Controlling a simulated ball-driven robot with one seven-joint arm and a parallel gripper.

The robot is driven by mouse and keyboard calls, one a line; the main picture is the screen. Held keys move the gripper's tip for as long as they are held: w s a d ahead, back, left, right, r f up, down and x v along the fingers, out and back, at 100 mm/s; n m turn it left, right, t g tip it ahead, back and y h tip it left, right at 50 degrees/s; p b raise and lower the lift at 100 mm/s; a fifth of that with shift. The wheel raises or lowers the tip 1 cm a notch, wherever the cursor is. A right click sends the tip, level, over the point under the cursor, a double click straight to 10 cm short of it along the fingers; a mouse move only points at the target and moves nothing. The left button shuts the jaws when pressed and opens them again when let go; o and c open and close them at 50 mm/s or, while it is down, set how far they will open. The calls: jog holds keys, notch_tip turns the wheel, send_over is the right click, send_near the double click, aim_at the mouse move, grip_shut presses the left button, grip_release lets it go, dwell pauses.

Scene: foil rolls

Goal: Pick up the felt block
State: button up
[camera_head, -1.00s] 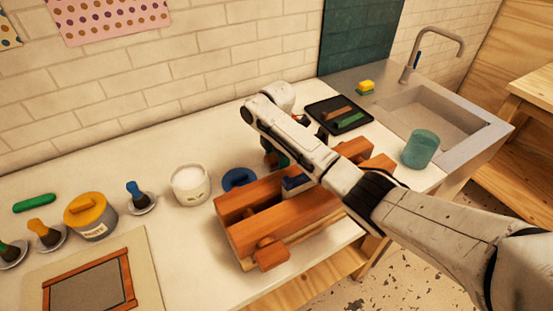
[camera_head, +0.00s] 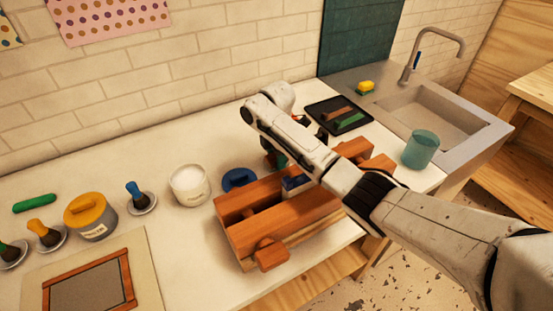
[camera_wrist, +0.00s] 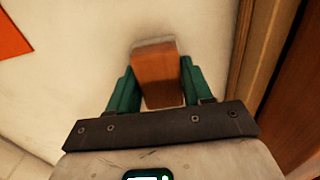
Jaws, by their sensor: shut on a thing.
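The felt block (camera_wrist: 160,82) is a brown wooden block with a grey layer at its far end. In the wrist view it sits between the two teal fingers of my gripper (camera_wrist: 155,70), which is shut on it. The pale worktop is behind it; I cannot tell whether the block touches it.
A wooden press (camera_head: 285,222) stands close in front of my gripper. A blue round item (camera_head: 238,179) and a white jar (camera_head: 189,185) are to its left. A black tray (camera_head: 340,113) with tools, a teal cup (camera_head: 420,149) and the sink (camera_head: 435,118) are to the right.

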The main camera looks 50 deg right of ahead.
notch_tip(320, 180, up, 10)
dwell(0.5)
